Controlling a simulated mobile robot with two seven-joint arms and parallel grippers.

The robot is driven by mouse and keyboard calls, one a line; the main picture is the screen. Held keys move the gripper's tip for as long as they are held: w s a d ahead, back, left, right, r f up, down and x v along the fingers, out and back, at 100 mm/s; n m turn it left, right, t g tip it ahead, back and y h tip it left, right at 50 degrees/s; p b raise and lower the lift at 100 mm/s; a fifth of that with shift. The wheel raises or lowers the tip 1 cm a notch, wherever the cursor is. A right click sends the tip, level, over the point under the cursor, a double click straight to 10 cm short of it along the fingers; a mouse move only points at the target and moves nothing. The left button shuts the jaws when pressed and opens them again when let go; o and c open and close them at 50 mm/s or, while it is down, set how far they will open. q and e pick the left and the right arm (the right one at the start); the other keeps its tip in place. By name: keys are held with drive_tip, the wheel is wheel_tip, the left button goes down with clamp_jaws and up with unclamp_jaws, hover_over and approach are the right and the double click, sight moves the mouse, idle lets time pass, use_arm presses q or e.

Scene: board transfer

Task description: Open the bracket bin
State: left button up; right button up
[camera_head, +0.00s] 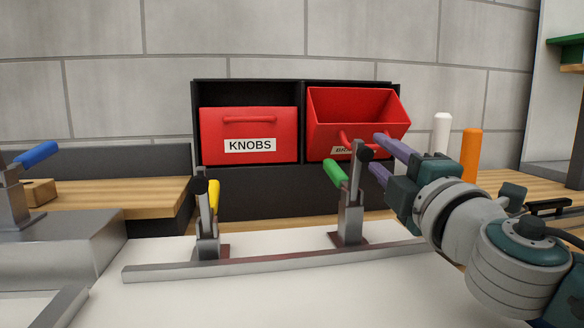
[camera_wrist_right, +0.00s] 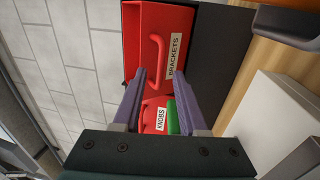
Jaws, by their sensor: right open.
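The red bracket bin (camera_head: 355,105) sits in the right bay of the black rack, tipped forward with its top open and inside visible. Its label is partly hidden in the head view; in the wrist view the bin (camera_wrist_right: 150,25) shows "BRACKETS". Its red handle (camera_wrist_right: 157,55) appears just beyond and between my right fingertips, with no clear contact. My right gripper (camera_head: 377,153), also in the wrist view (camera_wrist_right: 159,75), is open and empty in front of the bin's lower right. My left gripper is not in view.
The red KNOBS bin (camera_head: 248,122) sits upright in the left bay. A clamp with a green handle (camera_head: 336,173) stands close to my right gripper; a yellow-handled clamp (camera_head: 214,195) stands left. White (camera_head: 442,135) and orange (camera_head: 470,155) cylinders stand behind my right arm.

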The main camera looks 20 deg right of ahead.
drive_tip(key=v, duration=0.5)
drive_tip(key=shift+s+a+f, duration=0.1)
drive_tip(key=shift+s+f, duration=0.05)
drive_tip(key=shift+s, duration=0.1)
drive_tip(key=shift+s+b, duration=0.3)
drive_tip(key=shift+s, duration=0.1)
drive_tip(key=shift+c, duration=0.3)
